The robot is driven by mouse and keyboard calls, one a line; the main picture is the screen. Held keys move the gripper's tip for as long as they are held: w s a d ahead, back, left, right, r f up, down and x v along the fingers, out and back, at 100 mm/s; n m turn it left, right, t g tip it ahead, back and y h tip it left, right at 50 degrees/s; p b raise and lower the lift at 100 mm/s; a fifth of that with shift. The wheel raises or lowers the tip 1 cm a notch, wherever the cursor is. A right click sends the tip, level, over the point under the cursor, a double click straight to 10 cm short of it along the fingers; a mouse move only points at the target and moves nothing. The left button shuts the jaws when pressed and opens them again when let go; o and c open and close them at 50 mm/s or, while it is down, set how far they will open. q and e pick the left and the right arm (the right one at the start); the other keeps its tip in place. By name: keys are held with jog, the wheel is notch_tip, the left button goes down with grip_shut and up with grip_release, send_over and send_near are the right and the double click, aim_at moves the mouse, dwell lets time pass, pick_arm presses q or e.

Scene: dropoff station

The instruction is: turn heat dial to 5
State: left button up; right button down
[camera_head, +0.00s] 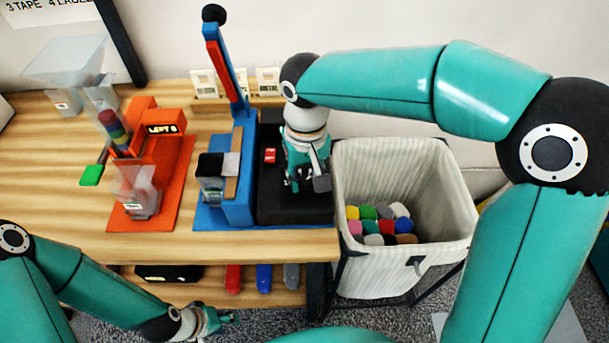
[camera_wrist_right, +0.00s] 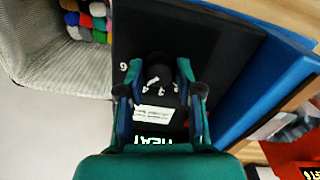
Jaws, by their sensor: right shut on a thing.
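The heat dial (camera_wrist_right: 158,72) is a dark knob on the face of a black box (camera_head: 290,212), seen in the right wrist view with a few white numerals and a white label around it. In the head view my right gripper (camera_head: 305,182) is over the black box and hides the dial. I cannot read the dial's setting. My left gripper (camera_head: 222,318) is low at the bottom, away from the box, its fingers too small to judge.
A blue press with a tall lever (camera_head: 226,70) stands left of the box. An orange device (camera_head: 165,170) is further left. A white bin (camera_head: 450,210) with several coloured pieces stands to the right. The far-left tabletop is mostly clear.

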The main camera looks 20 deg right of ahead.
aim_at(305, 180)
jog(key=shift+w+r, duration=0.1)
jog(key=shift+w, duration=0.05)
jog(key=c, duration=0.8)
grip_release()
jog(key=shift+o, duration=0.2)
notch_tip(305, 180, up, 12)
